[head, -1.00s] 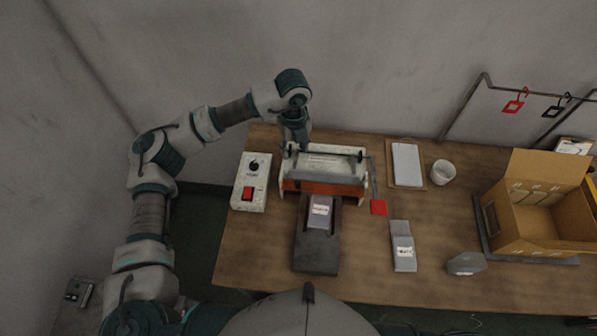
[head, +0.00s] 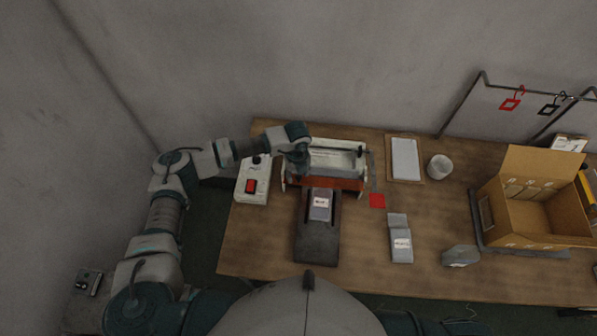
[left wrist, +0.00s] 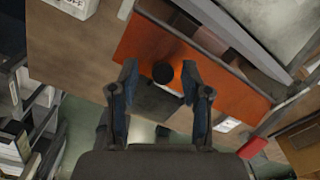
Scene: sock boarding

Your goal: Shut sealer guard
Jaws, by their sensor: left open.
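The sealer (head: 338,158) is a pale box-like machine at the back left of the table. Its orange guard (head: 340,183) lies along the front side, and it fills the middle of the left wrist view (left wrist: 210,84). A round black knob (left wrist: 162,73) stands out from the guard. My left gripper (left wrist: 160,78) is open, with one finger on each side of the knob in that view; I cannot tell whether they touch it. In the head view, my left gripper (head: 301,174) is at the sealer's front left, its fingertips unclear. My right gripper is out of view.
A grey labelled pouch (head: 320,206) rests on the dark support (head: 316,246) before the sealer. A control box with a red switch (head: 251,187) stands left.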

